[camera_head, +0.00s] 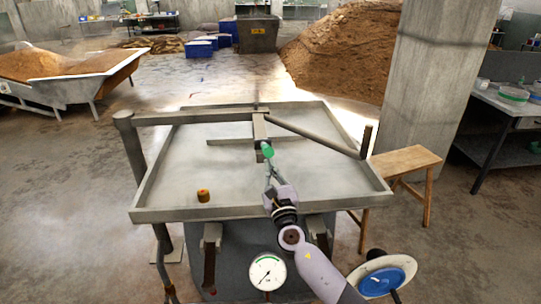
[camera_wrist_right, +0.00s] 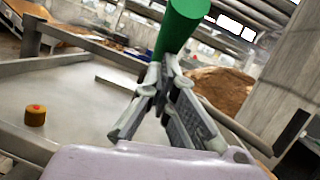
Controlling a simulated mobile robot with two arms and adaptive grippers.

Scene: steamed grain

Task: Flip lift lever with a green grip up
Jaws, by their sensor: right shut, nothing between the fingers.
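The lever's green grip (camera_head: 267,151) shows near the middle of the metal tray-like lid, by the bracket on the crossbar. In the right wrist view the green grip (camera_wrist_right: 180,30) is a large green cylinder just beyond and above the fingertips. My right gripper (camera_head: 268,168) reaches up from the lower right, its tips just in front of the grip. In its wrist view the fingers (camera_wrist_right: 160,78) are shut with nothing held between them. Whether the tips touch the grip or lever I cannot tell. The rest of the lever is mostly hidden. My left gripper is out of view.
A pressure gauge (camera_head: 267,273) is at the front, a wooden stool (camera_head: 405,160) at right.

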